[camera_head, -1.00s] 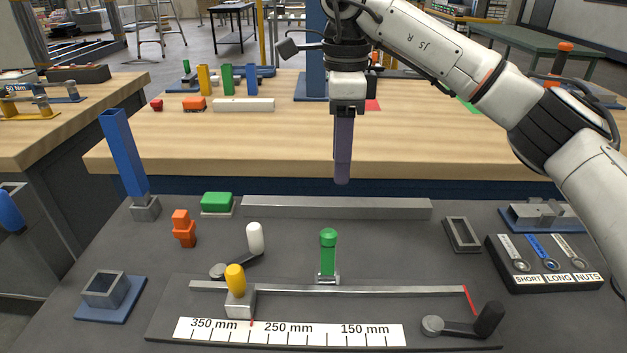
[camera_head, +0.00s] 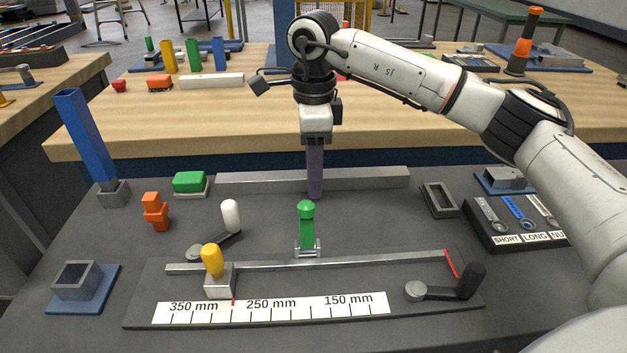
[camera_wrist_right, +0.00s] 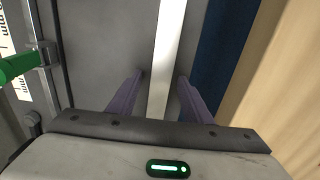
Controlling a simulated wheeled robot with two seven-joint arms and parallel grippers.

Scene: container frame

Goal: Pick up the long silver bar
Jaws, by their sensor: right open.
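The long silver bar (camera_head: 370,179) lies flat along the back of the dark grey table, running left to right. It also shows in the right wrist view (camera_wrist_right: 168,50), passing between the two purple fingers. My right gripper (camera_head: 315,193) points down at the middle of the bar and hides a short part of it. In the right wrist view my right gripper (camera_wrist_right: 160,88) is open, with one finger on each side of the bar and a gap to each. Its exact height over the table is hard to tell. My left gripper is not in view.
In front of the bar stands a measuring fixture (camera_head: 350,312) with a green upright handle (camera_head: 306,228). A green block (camera_head: 189,182) and a blue upright post (camera_head: 84,135) are at left. A grey open frame (camera_head: 439,200) and a labelled tray (camera_head: 510,238) are at right. A wooden bench (camera_head: 200,125) is behind.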

